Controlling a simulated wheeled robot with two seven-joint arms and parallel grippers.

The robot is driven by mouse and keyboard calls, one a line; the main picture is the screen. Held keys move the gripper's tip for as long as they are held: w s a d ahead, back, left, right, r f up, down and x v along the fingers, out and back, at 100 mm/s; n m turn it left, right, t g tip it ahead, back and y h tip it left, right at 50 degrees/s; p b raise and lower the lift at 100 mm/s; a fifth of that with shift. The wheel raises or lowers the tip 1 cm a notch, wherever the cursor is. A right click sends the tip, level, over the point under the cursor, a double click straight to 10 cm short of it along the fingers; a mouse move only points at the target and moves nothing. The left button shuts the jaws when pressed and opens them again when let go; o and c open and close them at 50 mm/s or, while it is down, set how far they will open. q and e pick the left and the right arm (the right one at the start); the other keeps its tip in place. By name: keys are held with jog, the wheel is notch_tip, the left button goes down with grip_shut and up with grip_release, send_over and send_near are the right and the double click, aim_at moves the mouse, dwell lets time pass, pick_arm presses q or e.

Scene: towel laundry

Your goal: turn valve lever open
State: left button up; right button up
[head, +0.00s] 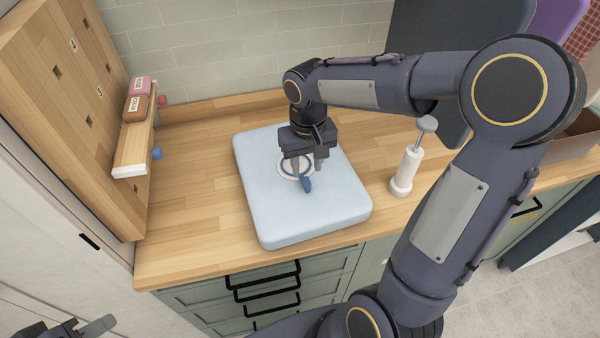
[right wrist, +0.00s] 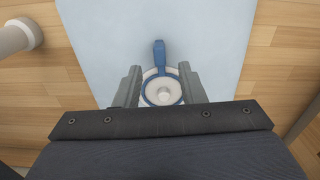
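The valve is a round white fitting (right wrist: 149,99) with a blue lever (right wrist: 158,55), set on a light blue, rounded slab (head: 262,205). In the head view the blue lever (head: 307,185) points toward the front edge of the slab. My right gripper (head: 307,178) is over the valve, pointing down. In the right wrist view its two fingers (right wrist: 160,86) are apart, one on each side of the valve and lever, with gaps visible. The gripper hides part of the valve in the head view. My left gripper (head: 88,330) shows only partly at the bottom left corner, away from the slab.
A white pump-like cylinder (head: 406,172) with a grey knob stands on the wooden counter (head: 190,215), right of the slab. A wooden panel with a small shelf (head: 133,150) stands at the left. Counter left of the slab is clear.

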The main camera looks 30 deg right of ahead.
aim_at(306, 180)
notch_tip(306, 180, down, 5)
jog(key=shift+f, duration=0.1)
dwell(0.3)
grip_shut()
